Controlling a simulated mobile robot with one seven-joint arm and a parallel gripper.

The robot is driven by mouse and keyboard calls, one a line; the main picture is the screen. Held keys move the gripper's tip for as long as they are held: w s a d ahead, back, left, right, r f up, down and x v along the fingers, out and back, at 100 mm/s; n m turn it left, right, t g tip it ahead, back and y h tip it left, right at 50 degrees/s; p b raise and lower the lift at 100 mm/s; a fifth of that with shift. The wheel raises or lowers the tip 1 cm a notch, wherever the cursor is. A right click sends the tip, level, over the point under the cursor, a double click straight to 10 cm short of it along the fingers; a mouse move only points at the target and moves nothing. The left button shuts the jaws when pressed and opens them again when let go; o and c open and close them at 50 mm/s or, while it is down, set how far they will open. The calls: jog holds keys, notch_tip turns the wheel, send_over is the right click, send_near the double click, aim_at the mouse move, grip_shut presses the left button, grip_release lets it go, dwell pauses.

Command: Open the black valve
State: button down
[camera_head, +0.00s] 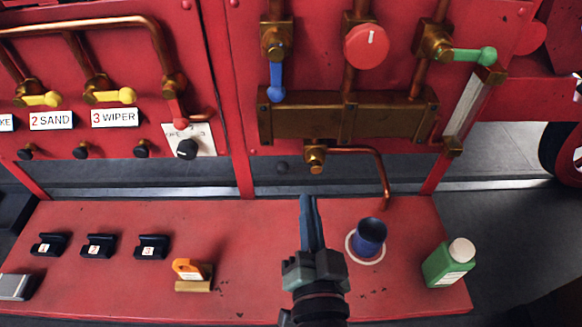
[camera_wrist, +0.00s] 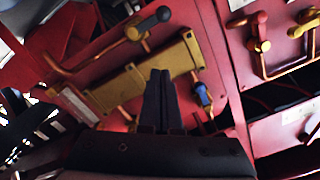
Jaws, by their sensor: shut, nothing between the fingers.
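The black valve (camera_head: 282,168) sits under the brass manifold (camera_head: 348,118). Its dark ball-ended lever points left from the brass valve body (camera_head: 315,154) in the head view. The wrist view is turned roughly upside down and shows the dark-ended lever (camera_wrist: 150,20) above the manifold (camera_wrist: 125,88). My gripper (camera_head: 308,198) is shut and empty, pointing at the panel. In the head view its tips appear below and slightly right of the black ball, apart from it. In the wrist view the closed fingers (camera_wrist: 160,75) overlap the manifold.
A copper pipe (camera_head: 383,170) runs right and down from the valve. A blue lever (camera_head: 277,82), red knob (camera_head: 367,46) and green lever (camera_head: 475,55) are above. The red bench (camera_head: 260,225) holds a blue cup (camera_head: 371,232), green bottle (camera_head: 447,264) and orange-tagged block (camera_head: 193,274).

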jog(key=p, duration=0.3)
send_over(299, 168)
jog(key=s, duration=0.3)
jog(key=shift+w+a+f+p, duration=0.1)
jog(key=shift+a+f, duration=0.2)
jog(key=shift+f, duration=0.3)
jog(key=shift+s+a+f+p, duration=0.1)
jog(key=shift+a+f, duration=0.15)
jog(key=shift+f, duration=0.35)
jog(key=shift+w+a+f+p, duration=0.1)
jog(key=shift+a+f, duration=0.2)
jog(key=shift+f, duration=0.3)
